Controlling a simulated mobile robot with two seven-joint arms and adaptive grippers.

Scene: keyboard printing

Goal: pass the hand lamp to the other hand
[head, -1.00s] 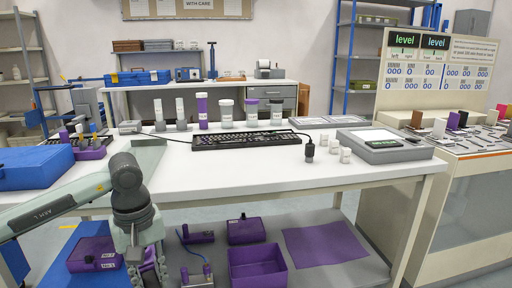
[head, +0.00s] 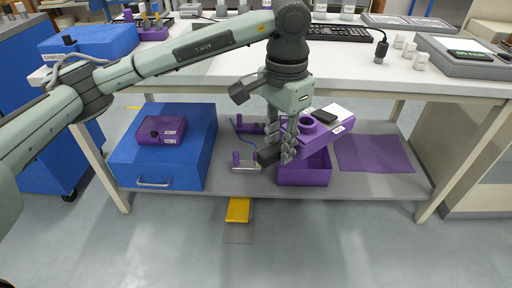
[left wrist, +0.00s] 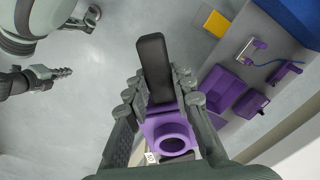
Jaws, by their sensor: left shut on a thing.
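The hand lamp (head: 308,122) has a purple body with a round ring, a small label and a dark bar-shaped handle (head: 268,155). My left gripper (head: 288,148) is shut on it and holds it in the air in front of the bench's lower shelf. In the left wrist view the dark handle (left wrist: 154,65) sticks out beyond the fingers, and the purple ring (left wrist: 173,138) lies near the palm. My right gripper (left wrist: 45,76) shows only in the left wrist view, at the upper left, apart from the lamp; its jaw opening is unclear.
Behind the lamp, the lower shelf (head: 385,185) carries a purple bin (head: 304,177), a purple mat (head: 374,154) and a blue case (head: 182,165) with a purple box (head: 161,130) on top. The bench top (head: 215,50) is above. The floor in front is clear apart from a yellow object (head: 238,209).

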